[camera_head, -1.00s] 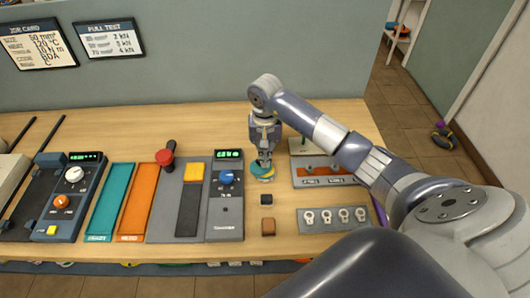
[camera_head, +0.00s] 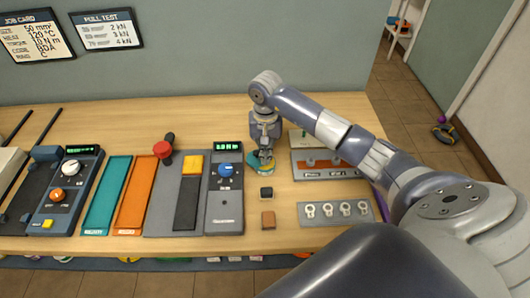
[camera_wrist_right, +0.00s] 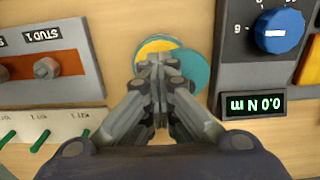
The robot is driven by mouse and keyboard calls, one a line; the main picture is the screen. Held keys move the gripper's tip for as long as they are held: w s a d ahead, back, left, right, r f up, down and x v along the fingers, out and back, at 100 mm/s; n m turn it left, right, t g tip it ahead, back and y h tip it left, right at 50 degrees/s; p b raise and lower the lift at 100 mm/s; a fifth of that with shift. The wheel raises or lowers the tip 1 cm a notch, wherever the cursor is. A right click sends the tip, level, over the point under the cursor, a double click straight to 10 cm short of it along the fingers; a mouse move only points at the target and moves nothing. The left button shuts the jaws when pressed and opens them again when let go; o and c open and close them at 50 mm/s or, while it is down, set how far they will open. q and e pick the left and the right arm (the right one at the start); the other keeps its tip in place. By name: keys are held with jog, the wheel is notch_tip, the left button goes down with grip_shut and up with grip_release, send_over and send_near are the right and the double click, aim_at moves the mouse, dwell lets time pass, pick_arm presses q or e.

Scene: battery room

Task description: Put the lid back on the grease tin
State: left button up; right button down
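The grease tin (camera_wrist_right: 153,46) shows in the right wrist view as a round teal rim around yellow grease, partly uncovered. The teal lid (camera_wrist_right: 196,70) overlaps it, offset to the lower right. In the head view, tin and lid merge into a small teal and yellow shape (camera_head: 261,167) below my right gripper (camera_head: 265,155). In the wrist view my right gripper (camera_wrist_right: 159,66) points down with its fingers close together at the lid's left part; it looks shut on the lid. The exact contact is hidden behind the fingers. My left gripper is not in view.
A grey tester with a blue knob (camera_head: 225,170) stands close left of the tin. A stud board (camera_head: 312,164) is close on the right. A black block (camera_head: 266,193), a brown block (camera_head: 268,220) and a plate of lugs (camera_head: 335,212) lie in front. Bare wood lies behind.

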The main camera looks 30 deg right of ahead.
jog(key=shift+s+d+r, duration=0.1)
jog(key=shift+s+r, duration=0.05)
jog(key=shift+s, duration=0.1)
jog(key=shift+s+d+r+p, duration=0.15)
jog(key=shift+s+d+p, duration=0.15)
jog(key=shift+s, duration=0.2)
jog(key=shift+s+d+r+p, duration=0.15)
jog(key=shift+s+p, duration=0.1)
jog(key=shift+s, duration=0.2)
jog(key=shift+s+d+r+p, duration=0.15)
jog(key=shift+s+d+r, duration=0.2)
jog(key=shift+s, duration=0.45)
jog(key=shift+s+d+r+p, duration=0.1)
jog(key=shift+s+d+r, duration=0.25)
jog(key=shift+s, duration=0.4)
jog(key=shift+s+d+r+p, duration=0.15)
jog(key=shift+s+d+r, duration=0.15)
jog(key=shift+s, duration=0.5)
dwell(1.7)
jog(key=shift+s+d+r, duration=0.2)
jog(key=shift+s+d, duration=0.15)
jog(key=shift+s, duration=0.4)
jog(key=shift+s+d+r, duration=0.2)
jog(key=shift+s+d, duration=0.15)
jog(key=shift+s, duration=0.4)
dwell(1.2)
